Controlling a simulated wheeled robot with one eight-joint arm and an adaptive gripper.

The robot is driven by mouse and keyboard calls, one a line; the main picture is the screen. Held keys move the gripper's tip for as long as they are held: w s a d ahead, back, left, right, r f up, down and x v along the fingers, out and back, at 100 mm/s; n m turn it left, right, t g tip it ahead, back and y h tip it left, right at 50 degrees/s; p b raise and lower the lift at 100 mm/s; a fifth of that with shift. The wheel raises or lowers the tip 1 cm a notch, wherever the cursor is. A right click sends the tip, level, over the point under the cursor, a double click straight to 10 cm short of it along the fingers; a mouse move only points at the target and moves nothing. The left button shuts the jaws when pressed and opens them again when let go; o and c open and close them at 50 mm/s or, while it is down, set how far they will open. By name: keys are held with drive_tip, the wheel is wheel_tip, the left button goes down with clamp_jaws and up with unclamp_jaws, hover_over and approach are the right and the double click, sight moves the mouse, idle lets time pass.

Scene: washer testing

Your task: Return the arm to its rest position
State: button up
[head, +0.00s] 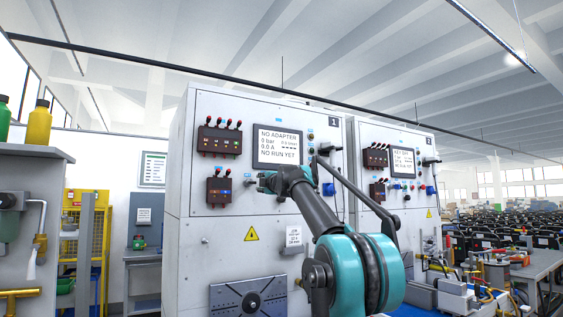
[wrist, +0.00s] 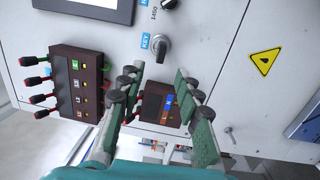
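My teal and dark grey arm (head: 352,260) reaches up and left in front of the test cabinet marked 1 (head: 220,258). My gripper (head: 262,182) is in front of the cabinet's panel, below its screen. In the wrist view my gripper (wrist: 158,74) has its two green fingers well apart, with nothing held between them. Behind them on the panel are a dark socket block (wrist: 158,104) and a black key switch (wrist: 157,46). The gap from the fingertips to the panel is hard to judge.
The cabinet's screen (head: 279,147) reads "NO ADAPTER" and "NO RUN YET". A second cabinet marked 2 (head: 415,212) stands to the right. A bench with parts (head: 530,268) is at far right. A shelf unit with bottles (head: 32,160) is at left.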

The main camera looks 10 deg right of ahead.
drive_tip(key=s+a+f+n+g+y, duration=0.1)
drive_tip(key=s+a+f+n+g, duration=0.15)
drive_tip(key=s+f+n, duration=0.6)
drive_tip(key=s+a+f+n+g+y, duration=0.1)
drive_tip(key=s+a+f+n+g, duration=0.2)
drive_tip(key=f+n, duration=1.1)
drive_tip(key=s+a+f+n+g+y, duration=0.1)
drive_tip(key=s+a+f+n+g, duration=0.1)
drive_tip(key=s+f+n, duration=0.9)
drive_tip(key=s+d+f+n+g+h, duration=0.2)
drive_tip(key=s+d+f+n, duration=0.2)
drive_tip(key=s+f, duration=0.6)
drive_tip(key=s+d+f+n+g+h, duration=0.2)
drive_tip(key=s+f+n, duration=0.5)
drive_tip(key=f, duration=0.8)
drive_tip(key=s+d+f+n+g+h, duration=0.2)
drive_tip(key=s+d+f+n, duration=0.4)
drive_tip(key=s+f, duration=0.6)
drive_tip(key=shift+s+d+f+n+h, duration=0.35)
drive_tip(key=shift+f+h, duration=0.2)
drive_tip(key=shift+h, duration=0.25)
drive_tip(key=shift+g, duration=0.25)
